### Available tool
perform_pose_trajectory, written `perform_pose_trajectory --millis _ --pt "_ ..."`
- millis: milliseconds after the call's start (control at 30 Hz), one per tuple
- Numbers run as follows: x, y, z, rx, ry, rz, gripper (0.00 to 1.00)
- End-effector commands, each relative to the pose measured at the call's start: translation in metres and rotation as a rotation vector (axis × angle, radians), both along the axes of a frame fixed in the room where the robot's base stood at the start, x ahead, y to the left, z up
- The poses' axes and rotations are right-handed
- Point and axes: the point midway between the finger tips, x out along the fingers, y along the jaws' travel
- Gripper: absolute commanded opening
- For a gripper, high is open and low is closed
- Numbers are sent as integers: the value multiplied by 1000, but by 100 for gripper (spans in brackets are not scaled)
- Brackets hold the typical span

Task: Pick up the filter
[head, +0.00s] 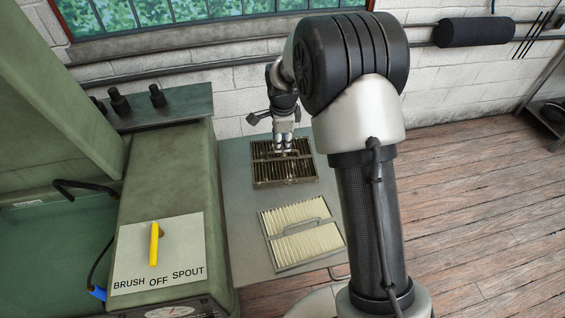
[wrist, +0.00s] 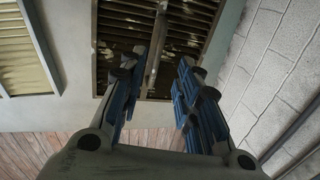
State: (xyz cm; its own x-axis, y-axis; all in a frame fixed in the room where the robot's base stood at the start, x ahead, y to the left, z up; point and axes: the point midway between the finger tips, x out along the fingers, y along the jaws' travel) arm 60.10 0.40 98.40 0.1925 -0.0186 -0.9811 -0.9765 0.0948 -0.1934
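A dark, dirty slatted filter (head: 268,174) lies in a frame on the grey table, with a handle bar across its middle. My gripper (head: 285,150) is above it, pointing down at the handle. In the wrist view the dark filter (wrist: 113,22) fills the top middle, and its handle bar (wrist: 157,45) runs between my two blue-padded fingers. The fingers (wrist: 160,75) are apart, so my gripper is open. I cannot tell how deep the bar sits between them. A clean cream filter (head: 290,248) with a handle lies nearer on the same table; it shows at the wrist view's left (wrist: 22,62).
The grey table (head: 236,215) stands against a white brick wall (head: 232,90). At left is a green wash machine (head: 165,175) with a yellow lever (head: 154,243) on a panel marked brush, off, spout. Wooden floor (head: 480,215) at right is clear.

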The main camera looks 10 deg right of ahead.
Motion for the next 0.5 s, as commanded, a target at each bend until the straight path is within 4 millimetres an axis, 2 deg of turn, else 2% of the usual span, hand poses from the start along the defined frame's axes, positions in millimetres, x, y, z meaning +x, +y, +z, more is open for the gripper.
perform_pose_trajectory --millis 233,500 --pt "1 -2 -15 0 0 0 31" --pt "6 -6 -54 0 1 0 31"
